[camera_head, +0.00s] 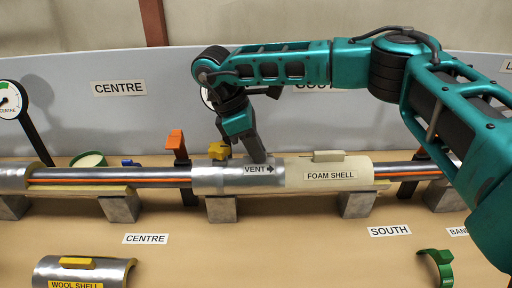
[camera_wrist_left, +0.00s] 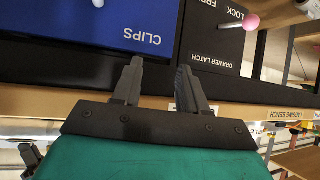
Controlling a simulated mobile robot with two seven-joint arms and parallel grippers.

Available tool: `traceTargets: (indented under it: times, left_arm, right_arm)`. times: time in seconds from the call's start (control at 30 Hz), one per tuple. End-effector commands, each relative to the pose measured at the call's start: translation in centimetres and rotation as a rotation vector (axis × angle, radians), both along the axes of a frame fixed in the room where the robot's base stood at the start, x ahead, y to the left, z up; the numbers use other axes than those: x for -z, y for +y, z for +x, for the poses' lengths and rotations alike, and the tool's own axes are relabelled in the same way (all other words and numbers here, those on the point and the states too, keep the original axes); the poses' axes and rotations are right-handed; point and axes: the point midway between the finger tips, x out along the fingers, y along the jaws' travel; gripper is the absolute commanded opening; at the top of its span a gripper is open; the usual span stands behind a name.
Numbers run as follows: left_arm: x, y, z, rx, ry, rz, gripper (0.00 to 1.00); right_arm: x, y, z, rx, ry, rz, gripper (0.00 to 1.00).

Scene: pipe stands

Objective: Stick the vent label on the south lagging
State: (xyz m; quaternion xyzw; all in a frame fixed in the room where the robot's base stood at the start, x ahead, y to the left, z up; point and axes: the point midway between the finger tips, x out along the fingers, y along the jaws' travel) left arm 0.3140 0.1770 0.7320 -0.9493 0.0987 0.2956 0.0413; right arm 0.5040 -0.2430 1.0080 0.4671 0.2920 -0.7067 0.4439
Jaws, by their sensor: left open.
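The vent label (camera_head: 259,169), white with black letters and an arrow, lies on the right part of a silver lagging shell (camera_head: 212,178) around the pipe. A cream foam shell (camera_head: 335,172) adjoins it on the right. My right gripper (camera_head: 260,158) points down from above, its tips at the label's upper edge; whether they touch it or are shut is unclear. The SOUTH sign (camera_head: 318,89) on the back panel is partly hidden by my right arm. My left gripper (camera_wrist_left: 158,82) is open and empty in the left wrist view, before a blue CLIPS drawer (camera_wrist_left: 130,25).
Grey blocks (camera_head: 221,209) support the pipe. An orange handle (camera_head: 176,145) stands left of the silver shell. A loose wool shell (camera_head: 110,271) and a green clip (camera_head: 441,265) lie in front. The bench between them is mostly clear. A pink knob (camera_wrist_left: 251,21) shows near the left gripper.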

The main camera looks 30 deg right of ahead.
Motion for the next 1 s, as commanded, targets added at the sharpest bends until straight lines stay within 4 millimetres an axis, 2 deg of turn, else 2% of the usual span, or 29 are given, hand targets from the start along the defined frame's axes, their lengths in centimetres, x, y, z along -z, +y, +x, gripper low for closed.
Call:
traceTargets:
  times: [0.03, 0.3, 0.63, 0.77, 1.0]
  left_arm:
    - [0.0, 0.0, 0.0, 0.000, -0.001, 0.000, 0.43]
    - [-0.1, 0.0, 0.2, 0.001, -0.005, 0.000, 0.43]
    - [-0.1, 0.0, 0.2, 0.001, -0.005, 0.000, 0.43]
    - [0.0, 0.0, 0.2, 0.001, -0.004, 0.000, 0.43]
    - [0.1, 0.0, 0.2, 0.001, -0.004, 0.000, 0.43]
  right_arm:
    - [0.2, 0.0, -0.1, 0.000, 0.005, 0.000, 0.16]
    - [0.2, 0.0, -0.1, -0.001, 0.004, 0.000, 0.41]
    - [-0.3, 0.2, 0.1, -0.001, 0.001, -0.001, 0.41]
    - [-1.9, 0.8, 0.4, -0.001, -0.001, 0.001, 0.41]
    - [-6.8, 2.7, 1.3, 0.000, -0.001, 0.000, 0.41]
